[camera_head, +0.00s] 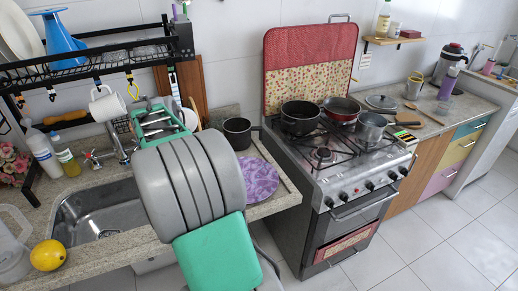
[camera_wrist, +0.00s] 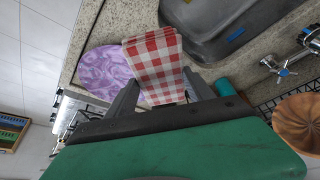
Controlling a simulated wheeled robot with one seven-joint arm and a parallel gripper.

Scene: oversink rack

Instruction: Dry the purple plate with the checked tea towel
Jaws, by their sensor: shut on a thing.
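The purple plate (camera_head: 260,180) lies flat on the counter between the sink and the stove, partly covered by my arm in the head view. It also shows in the wrist view (camera_wrist: 104,72), left of the towel. The red-and-white checked tea towel (camera_wrist: 153,58) is folded and held between the fingers of my gripper (camera_wrist: 162,92). The towel overlaps the plate's right edge in the wrist view; I cannot tell whether they touch. My gripper and the towel are hidden behind my arm in the head view.
The steel sink (camera_head: 95,212) lies left of my arm. A dark saucepan (camera_head: 238,132) stands behind the plate. The stove (camera_head: 335,165) with several pots is to the right. A black rack (camera_head: 95,68) spans above the sink. A yellow lemon (camera_head: 48,255) sits at the front left.

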